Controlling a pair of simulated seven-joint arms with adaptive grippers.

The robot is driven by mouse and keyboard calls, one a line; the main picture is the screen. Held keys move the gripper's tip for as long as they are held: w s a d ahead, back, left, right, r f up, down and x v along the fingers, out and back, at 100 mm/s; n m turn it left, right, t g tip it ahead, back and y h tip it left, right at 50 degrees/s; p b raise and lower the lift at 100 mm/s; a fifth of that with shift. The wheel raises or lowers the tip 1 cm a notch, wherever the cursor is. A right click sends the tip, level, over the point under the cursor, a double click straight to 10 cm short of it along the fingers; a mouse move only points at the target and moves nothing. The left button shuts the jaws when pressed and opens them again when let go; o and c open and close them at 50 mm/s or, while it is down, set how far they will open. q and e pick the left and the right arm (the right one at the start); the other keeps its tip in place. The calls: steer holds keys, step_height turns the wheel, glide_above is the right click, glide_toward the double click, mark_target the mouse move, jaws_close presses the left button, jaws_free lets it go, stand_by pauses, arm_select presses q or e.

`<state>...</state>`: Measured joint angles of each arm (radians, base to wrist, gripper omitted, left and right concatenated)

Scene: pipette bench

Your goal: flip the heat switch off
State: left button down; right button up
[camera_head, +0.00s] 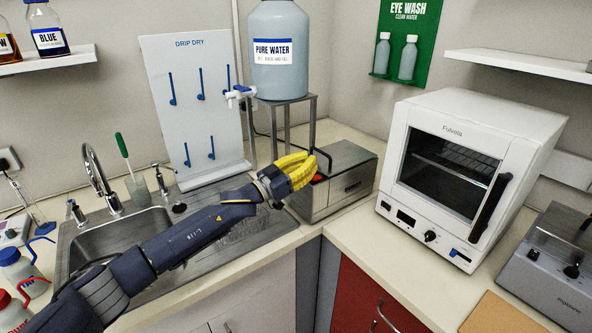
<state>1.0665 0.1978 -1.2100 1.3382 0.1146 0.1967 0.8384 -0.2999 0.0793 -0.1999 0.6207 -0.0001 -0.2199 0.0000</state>
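A steel box unit (345,182) stands on the counter corner, right of the sink. I cannot tell which way the switch is tipped. My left gripper (311,162), with yellow fingers, reaches in from the left over the sink. Its fingertips are just above and beside the red switch. Its fingers look drawn together, with nothing seen between them. They hide part of the box's top. Whether they touch the switch cannot be told. My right gripper is not in view.
A pure water tank (279,55) on a metal stand (314,108) rises behind the gripper. A drip-dry board (190,110) and faucet (97,170) are to the left. A white oven (465,115) stands right of the box.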

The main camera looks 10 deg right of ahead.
mark_target(311, 181)
arm_select(q)
steer(key=shift+x, duration=0.9)
step_height(311, 181, down, 2)
steer(key=shift+a+f, duration=0.1)
steer(key=shift+a, duration=0.05)
steer(key=shift+a+f, duration=0.1)
steer(key=shift+f, duration=0.75)
steer(key=shift+s, duration=0.1)
